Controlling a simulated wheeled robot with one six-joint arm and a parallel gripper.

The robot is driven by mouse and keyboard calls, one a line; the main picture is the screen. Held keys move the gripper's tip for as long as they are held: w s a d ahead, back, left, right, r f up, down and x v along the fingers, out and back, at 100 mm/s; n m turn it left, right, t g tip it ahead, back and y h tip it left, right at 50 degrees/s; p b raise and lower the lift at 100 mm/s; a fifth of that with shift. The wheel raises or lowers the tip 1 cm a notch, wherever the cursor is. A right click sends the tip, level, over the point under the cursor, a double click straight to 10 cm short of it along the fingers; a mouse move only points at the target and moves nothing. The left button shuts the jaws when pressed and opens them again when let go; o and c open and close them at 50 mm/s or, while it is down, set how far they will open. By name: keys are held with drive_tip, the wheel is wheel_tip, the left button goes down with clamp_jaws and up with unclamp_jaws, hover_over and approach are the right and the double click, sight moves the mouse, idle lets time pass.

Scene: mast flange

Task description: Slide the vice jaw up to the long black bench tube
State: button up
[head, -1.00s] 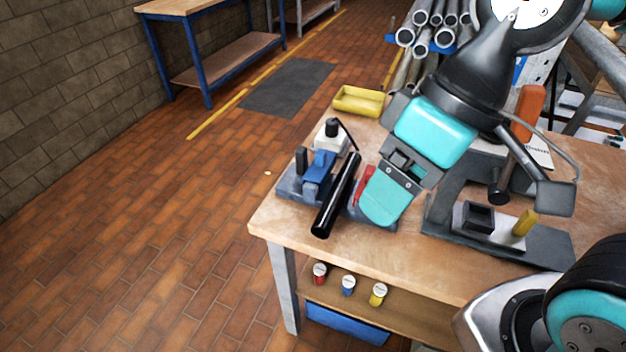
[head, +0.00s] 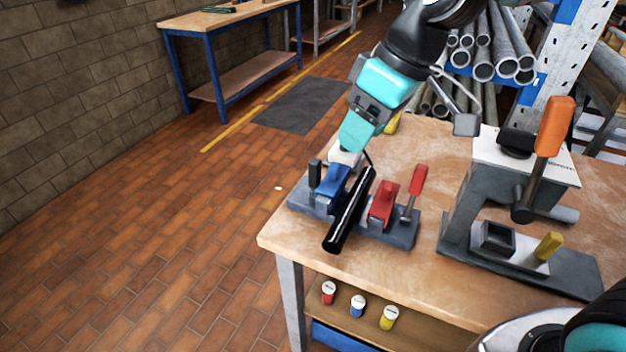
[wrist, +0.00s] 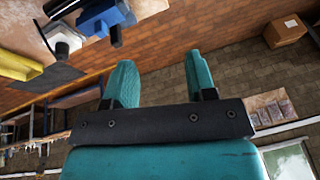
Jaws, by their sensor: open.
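A long black tube (head: 349,210) lies tilted across the vice base (head: 399,236) on the bench. A blue jaw (head: 333,181) stands to its left and a red jaw (head: 384,203) to its right. I cannot tell whether either jaw touches the tube. My gripper (head: 352,146) is beyond the vice, near the upper end of the blue jaw, and its tips partly cover a pale block behind it. In the wrist view my gripper (wrist: 160,80) has two teal fingers apart with nothing between them. The blue jaw (wrist: 102,16) shows there at the upper left.
A press-like stand (head: 468,205) with an orange handle (head: 555,126) is on the right of the bench. A yellow tray (wrist: 18,66) shows in the wrist view. Grey pipes (head: 483,60) are racked behind. The bench front between vice and stand is clear.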

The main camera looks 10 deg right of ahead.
drive_tip(key=n+t+b, duration=0.1)
drive_tip(key=n+b, duration=0.1)
approach(316, 161)
drive_tip(key=p+x, duration=0.2)
drive_tip(key=x, duration=1)
drive_tip(key=shift+w+f, duration=0.15)
drive_tip(key=shift+f, duration=0.25)
